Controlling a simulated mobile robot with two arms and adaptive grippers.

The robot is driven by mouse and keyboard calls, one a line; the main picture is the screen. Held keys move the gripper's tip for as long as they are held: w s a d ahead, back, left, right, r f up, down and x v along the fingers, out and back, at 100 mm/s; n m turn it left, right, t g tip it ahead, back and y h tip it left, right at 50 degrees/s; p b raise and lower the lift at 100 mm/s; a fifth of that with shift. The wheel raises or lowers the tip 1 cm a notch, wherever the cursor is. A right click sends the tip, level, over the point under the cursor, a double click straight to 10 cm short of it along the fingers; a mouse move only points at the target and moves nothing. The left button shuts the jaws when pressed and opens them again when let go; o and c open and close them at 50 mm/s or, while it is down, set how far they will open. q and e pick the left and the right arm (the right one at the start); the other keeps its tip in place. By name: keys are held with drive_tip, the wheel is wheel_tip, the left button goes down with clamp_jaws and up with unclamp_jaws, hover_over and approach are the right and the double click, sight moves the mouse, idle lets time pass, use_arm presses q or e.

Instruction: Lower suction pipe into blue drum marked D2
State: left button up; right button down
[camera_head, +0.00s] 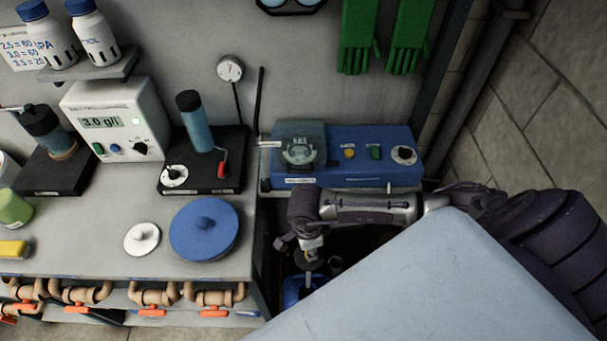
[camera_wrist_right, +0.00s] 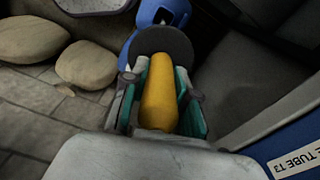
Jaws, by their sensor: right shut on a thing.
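My right gripper (camera_head: 311,246) reaches down past the right end of the bench. In the right wrist view the same gripper (camera_wrist_right: 160,82) is shut on a yellow cylinder (camera_wrist_right: 158,92), the grip of the suction pipe. A dark round disc (camera_wrist_right: 163,43) sits at the grip's far end and hides the pipe beyond it. A blue drum (camera_head: 292,291) stands low under the gripper, partly covered. Blue also shows behind the disc in the wrist view (camera_wrist_right: 152,14). I cannot read a D2 mark or tell whether the pipe's tip is in the drum. My left gripper is not in view.
A blue pump unit (camera_head: 345,172) sits just behind my right arm. The grey bench (camera_head: 90,225) on the left holds a blue lid (camera_head: 204,238), a white lid (camera_head: 142,240) and instruments. Rounded stones (camera_wrist_right: 88,66) lie on the floor in the wrist view.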

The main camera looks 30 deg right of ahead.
drive_tip(key=shift+f+b, duration=1.05)
drive_tip(key=shift+f, duration=0.4)
wheel_tip(320, 180, down, 5)
drive_tip(key=b, duration=0.3)
drive_tip(key=shift+r, duration=0.1)
use_arm(q)
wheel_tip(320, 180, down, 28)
drive_tip(key=b, duration=2.3)
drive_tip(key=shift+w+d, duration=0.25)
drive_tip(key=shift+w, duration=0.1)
use_arm(e)
wheel_tip(320, 180, down, 27)
drive_tip(key=shift+f, duration=0.1)
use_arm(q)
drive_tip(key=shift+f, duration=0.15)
use_arm(e)
drive_tip(key=shift+f, duration=0.2)
drive_tip(key=c, duration=0.8)
unclamp_jaws()
